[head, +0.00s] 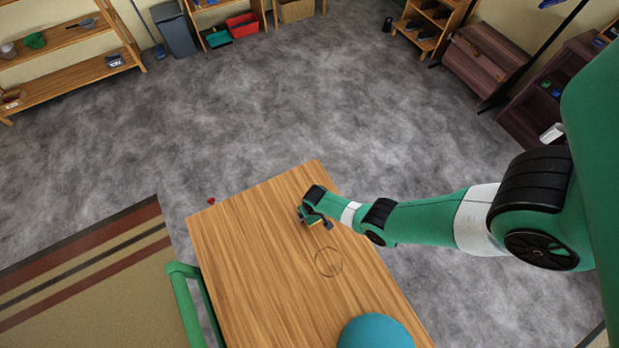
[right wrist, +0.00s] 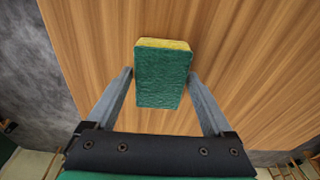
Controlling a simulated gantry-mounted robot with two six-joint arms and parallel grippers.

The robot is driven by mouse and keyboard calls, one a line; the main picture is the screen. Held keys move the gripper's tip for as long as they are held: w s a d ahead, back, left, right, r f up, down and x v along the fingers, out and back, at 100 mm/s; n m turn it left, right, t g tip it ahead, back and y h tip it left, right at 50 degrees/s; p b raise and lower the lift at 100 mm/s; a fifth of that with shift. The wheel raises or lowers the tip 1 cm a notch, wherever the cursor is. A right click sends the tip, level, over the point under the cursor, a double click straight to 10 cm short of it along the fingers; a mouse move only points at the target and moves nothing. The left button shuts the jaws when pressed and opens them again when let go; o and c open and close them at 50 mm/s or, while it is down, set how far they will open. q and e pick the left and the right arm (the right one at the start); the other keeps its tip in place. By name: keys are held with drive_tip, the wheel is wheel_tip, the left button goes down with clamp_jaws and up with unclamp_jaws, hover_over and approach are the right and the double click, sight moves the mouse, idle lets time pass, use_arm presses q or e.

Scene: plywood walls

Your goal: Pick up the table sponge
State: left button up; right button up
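The table sponge (right wrist: 162,76), green with a yellow layer along its far edge, lies on the wooden table. In the right wrist view it sits between the two grey fingertips of my right gripper (right wrist: 160,74). The fingers are spread, one on each side of the sponge; a thin gap shows on the left, and on the right I cannot tell gap from contact. In the head view the right gripper (head: 316,220) is low over the table's far right part, with a bit of yellow sponge visible by it. My left gripper is not in view.
The wooden table (head: 250,260) is mostly bare, with a thin dark ring (head: 328,262) on it. A teal round object (head: 375,333) is at the near edge. A green frame (head: 188,300) stands by the left side. Shelves (head: 70,45) line the far wall.

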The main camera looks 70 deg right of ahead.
drive_tip(key=c, duration=1)
drive_tip(key=r+p, duration=0.2)
drive_tip(key=r, duration=0.1)
drive_tip(key=r+p, duration=0.2)
drive_tip(key=shift+s+a, duration=0.1)
drive_tip(key=shift+a, duration=0.25)
drive_tip(key=a+r+p, duration=0.2)
drive_tip(key=r+p, duration=0.1)
drive_tip(key=a+r+p, duration=0.1)
drive_tip(key=p, duration=0.1)
drive_tip(key=shift+s+a+r, duration=0.25)
drive_tip(key=shift+r, duration=0.05)
drive_tip(key=a+r+p, duration=0.1)
drive_tip(key=a, duration=0.2)
drive_tip(key=s+a+r+p, duration=0.1)
drive_tip(key=a+p, duration=0.1)
drive_tip(key=a, duration=0.1)
drive_tip(key=a+r+p, duration=0.1)
drive_tip(key=a, duration=0.2)
drive_tip(key=shift+s+a+r+p, duration=0.2)
drive_tip(key=shift+a+p, duration=0.15)
